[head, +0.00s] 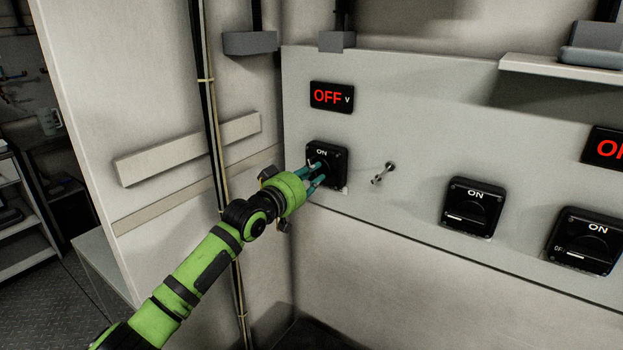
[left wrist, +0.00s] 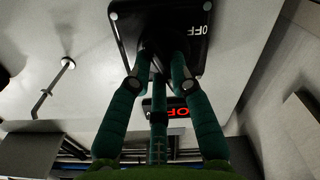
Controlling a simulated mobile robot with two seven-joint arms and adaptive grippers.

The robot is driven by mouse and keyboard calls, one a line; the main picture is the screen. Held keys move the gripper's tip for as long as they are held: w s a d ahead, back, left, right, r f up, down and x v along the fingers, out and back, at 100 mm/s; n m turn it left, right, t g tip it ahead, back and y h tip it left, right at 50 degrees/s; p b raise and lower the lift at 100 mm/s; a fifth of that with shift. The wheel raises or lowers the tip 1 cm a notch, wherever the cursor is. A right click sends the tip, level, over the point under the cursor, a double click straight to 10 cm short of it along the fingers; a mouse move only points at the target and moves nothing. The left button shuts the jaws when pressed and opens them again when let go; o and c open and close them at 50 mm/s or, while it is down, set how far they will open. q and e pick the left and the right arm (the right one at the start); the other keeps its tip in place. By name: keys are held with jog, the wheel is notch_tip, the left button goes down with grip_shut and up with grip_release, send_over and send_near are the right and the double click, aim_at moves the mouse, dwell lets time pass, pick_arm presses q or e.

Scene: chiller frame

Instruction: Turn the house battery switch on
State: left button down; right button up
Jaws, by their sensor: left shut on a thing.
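A black rotary switch (head: 341,159) is on the pale panel at the left, under a display (head: 331,97) that reads OFF in red. ON is printed at the top of its plate. My left gripper (head: 317,173) is shut on this switch's dark knob, and its fingers hide most of the knob. In the left wrist view, the teal fingers of the left gripper (left wrist: 160,66) close around the knob (left wrist: 157,41) in front of the black switch plate (left wrist: 125,18), where OFF shows. No label tells me whether this is the house battery switch. My right gripper is out of view.
Two similar black switches (head: 472,206) (head: 585,240) are further right on the panel, with a second red display (head: 606,148) above. A small metal toggle (head: 382,173) sticks out between switches.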

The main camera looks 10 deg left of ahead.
pick_arm(q)
jog(key=shift+f+m, duration=0.15)
jog(key=shift+m, duration=2.05)
jog(key=c, duration=1.1)
grip_release()
jog(key=shift+s, duration=0.1)
jog(key=v, duration=1.1)
jog(key=shift+s+a, duration=0.15)
jog(key=shift+s, duration=0.2)
jog(key=shift+f, duration=0.1)
